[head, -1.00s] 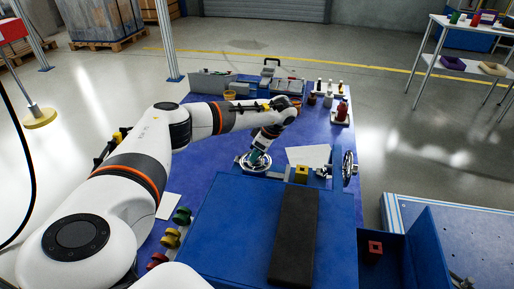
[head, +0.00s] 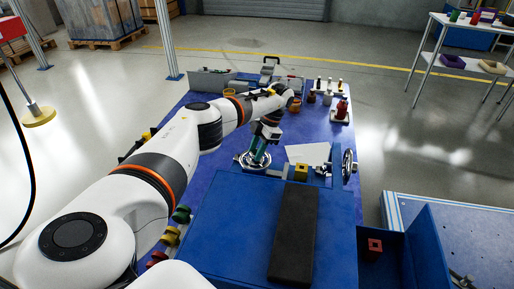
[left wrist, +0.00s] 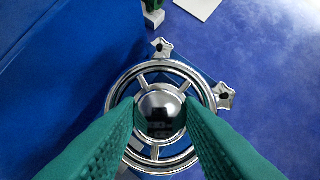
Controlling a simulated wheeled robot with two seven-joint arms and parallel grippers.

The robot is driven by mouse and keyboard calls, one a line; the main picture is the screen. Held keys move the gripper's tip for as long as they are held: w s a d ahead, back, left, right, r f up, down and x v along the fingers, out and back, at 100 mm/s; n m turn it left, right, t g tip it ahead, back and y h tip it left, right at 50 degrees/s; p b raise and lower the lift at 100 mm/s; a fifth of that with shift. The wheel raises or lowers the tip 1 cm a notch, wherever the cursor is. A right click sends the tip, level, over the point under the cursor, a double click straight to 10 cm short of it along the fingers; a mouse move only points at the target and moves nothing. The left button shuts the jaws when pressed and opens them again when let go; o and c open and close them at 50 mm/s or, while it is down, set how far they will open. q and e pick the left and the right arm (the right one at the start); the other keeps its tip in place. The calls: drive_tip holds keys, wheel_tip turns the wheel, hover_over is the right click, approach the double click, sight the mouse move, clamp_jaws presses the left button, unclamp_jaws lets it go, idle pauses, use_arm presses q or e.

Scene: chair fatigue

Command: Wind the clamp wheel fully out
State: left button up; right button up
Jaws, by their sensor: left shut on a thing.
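A chrome handwheel (head: 243,163) lies flat at the far left edge of the blue fixture. In the left wrist view its round polished hub (left wrist: 160,106) sits inside a spoked ring. My left gripper (head: 259,157) points down at it, its green fingers shut on the hub from both sides. The fingers cover parts of the ring. A second chrome handwheel (head: 347,165) stands upright at the fixture's right edge, apart from my gripper. The pictures do not show how far either wheel is wound. My right gripper is not in view.
A yellow block (head: 300,172) sits between the wheels, near a white sheet (head: 308,153). A black pad (head: 294,235) lies on the blue fixture (head: 225,225). Coloured knobs (head: 171,235) line the left side. Bins and bottles stand at the back of the table.

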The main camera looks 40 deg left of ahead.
use_arm(q)
drive_tip(key=shift+n+h, duration=0.4)
drive_tip(key=shift+n, duration=0.3)
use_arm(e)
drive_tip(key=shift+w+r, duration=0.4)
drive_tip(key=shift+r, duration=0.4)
use_arm(q)
drive_tip(key=o, duration=1)
drive_tip(key=shift+c, duration=0.2)
drive_tip(key=shift+w+r, duration=0.2)
drive_tip(key=shift+r, duration=0.1)
drive_tip(key=b+v, duration=0.1)
drive_tip(key=v, duration=0.5)
drive_tip(key=shift+w+d, duration=0.1)
drive_tip(key=shift+w+r, duration=0.1)
drive_tip(key=shift+r, duration=0.3)
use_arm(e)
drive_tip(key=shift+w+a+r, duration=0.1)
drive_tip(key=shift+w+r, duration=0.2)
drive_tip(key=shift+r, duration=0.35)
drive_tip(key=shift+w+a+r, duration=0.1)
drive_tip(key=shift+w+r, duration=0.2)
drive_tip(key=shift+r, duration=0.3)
